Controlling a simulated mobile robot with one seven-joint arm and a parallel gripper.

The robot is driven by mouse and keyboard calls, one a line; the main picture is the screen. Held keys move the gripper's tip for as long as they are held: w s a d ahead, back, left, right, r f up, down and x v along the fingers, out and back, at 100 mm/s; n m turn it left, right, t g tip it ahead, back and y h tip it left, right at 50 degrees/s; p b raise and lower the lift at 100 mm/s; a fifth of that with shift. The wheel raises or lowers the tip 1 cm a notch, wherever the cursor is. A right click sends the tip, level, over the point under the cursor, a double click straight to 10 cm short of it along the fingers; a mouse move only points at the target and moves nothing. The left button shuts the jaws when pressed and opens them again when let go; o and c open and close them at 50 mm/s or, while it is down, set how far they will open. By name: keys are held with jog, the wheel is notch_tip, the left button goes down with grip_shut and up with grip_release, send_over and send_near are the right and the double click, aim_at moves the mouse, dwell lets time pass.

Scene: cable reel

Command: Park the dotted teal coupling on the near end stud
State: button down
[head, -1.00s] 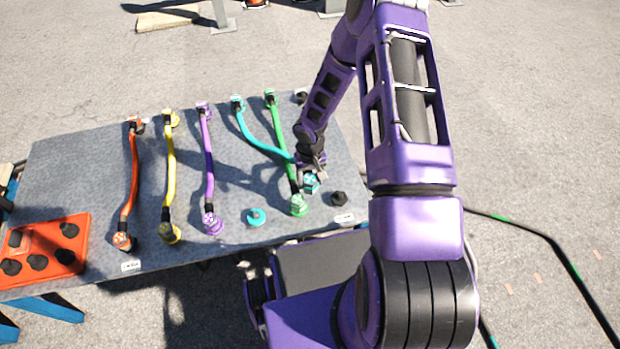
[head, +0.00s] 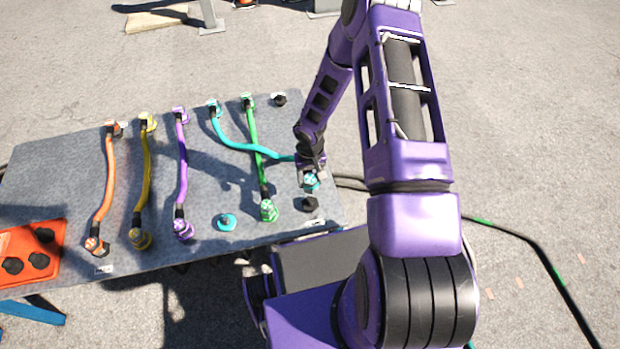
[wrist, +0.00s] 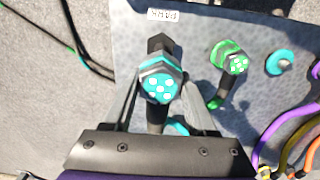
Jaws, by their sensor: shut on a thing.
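The dotted teal coupling (head: 311,181) is shut in my gripper (head: 311,172), above the near right corner of the table. In the wrist view the coupling (wrist: 160,84) sits between the two fingers of my gripper (wrist: 158,95), its white-dotted face toward the camera. Its teal cable (head: 245,148) runs from the far side of the table across the green cable to my gripper. The black near end stud (head: 310,204) stands just in front of the held coupling. In the wrist view this stud (wrist: 160,42) is partly hidden behind the coupling; they look apart.
The green coupling (head: 268,210) stands left of the end stud, and an empty teal stud base (head: 227,222) farther left. Purple, yellow and orange cables lie beyond. A far black stud (head: 280,99) is bare. An orange tray (head: 28,255) holds black studs.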

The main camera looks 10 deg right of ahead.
aim_at(310, 199)
notch_tip(310, 199, down, 8)
jog(key=b, duration=0.4)
jog(key=shift+r+b, duration=0.2)
jog(key=shift+b, duration=0.15)
jog(key=shift+f+b, duration=0.6)
jog(key=shift+b, duration=0.45)
jog(key=shift+f, duration=0.4)
jog(key=shift+c, duration=0.6)
grip_release()
notch_tip(310, 199, up, 17)
jog(key=p, duration=0.3)
jog(key=shift+r, duration=0.2)
